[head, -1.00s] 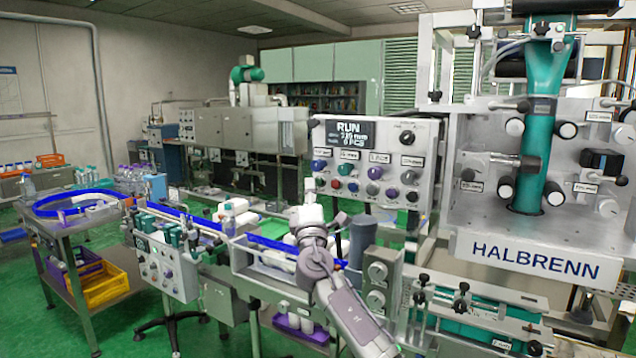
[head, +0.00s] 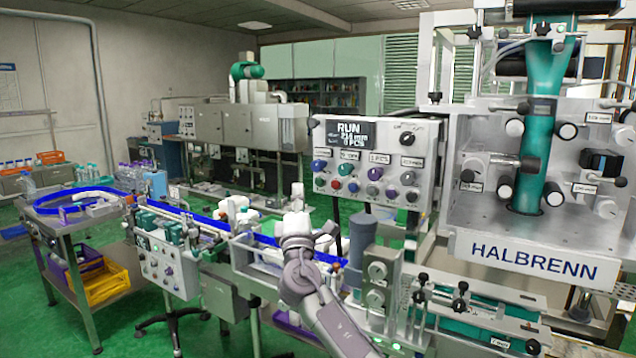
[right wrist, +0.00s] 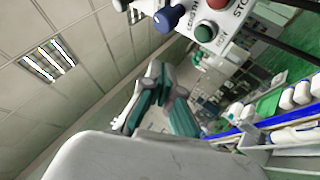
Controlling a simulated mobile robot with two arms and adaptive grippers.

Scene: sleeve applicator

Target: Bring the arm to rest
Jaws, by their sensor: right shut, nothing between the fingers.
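My right arm (head: 335,322) comes up from the bottom of the head view, in front of the labelling line. My right gripper (head: 297,192) is at its far end, shut with nothing held, upright in the picture below and left of the control panel (head: 366,168). In the right wrist view my right gripper (right wrist: 160,88) shows its grey and teal fingers close together, with no object between them. The panel's lower edge with knobs and a red button shows at the top of that view. My left gripper is in neither view.
The conveyor (head: 190,222) with white bottles runs behind and left of my arm. A grey cylinder (head: 362,236) stands close to its right. The HALBRENN machine (head: 535,258) fills the right side.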

